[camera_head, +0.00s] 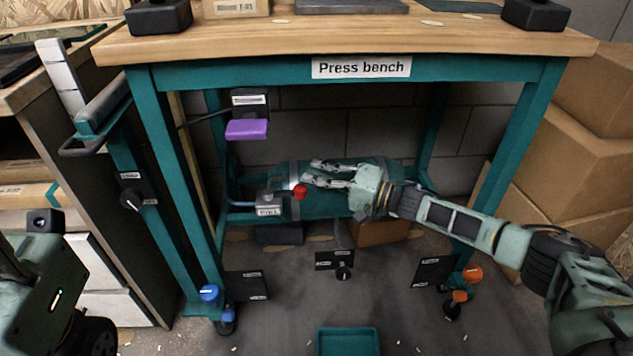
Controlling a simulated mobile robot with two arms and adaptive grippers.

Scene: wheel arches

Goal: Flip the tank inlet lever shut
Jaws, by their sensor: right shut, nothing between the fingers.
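The tank (325,205) is a teal cylinder lying under the press bench. At its left end is a grey fitting (270,197) with a small pale label whose text I cannot read clearly. A red-tipped lever (300,191) stands beside this fitting, on the tank's near side. My right gripper (312,172) reaches in from the right, under the bench top, over the tank. It is shut and empty, its fingertips close to the red tip; I cannot tell whether they touch it. My left gripper is out of view.
The press bench (450,40) roofs the space, with teal legs on both sides. A purple paddle (247,129) hangs at upper left. Blue (209,293) and orange (472,273) knobs stand near the legs. A teal tray (347,342) lies in front; cardboard boxes (580,150) stand right.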

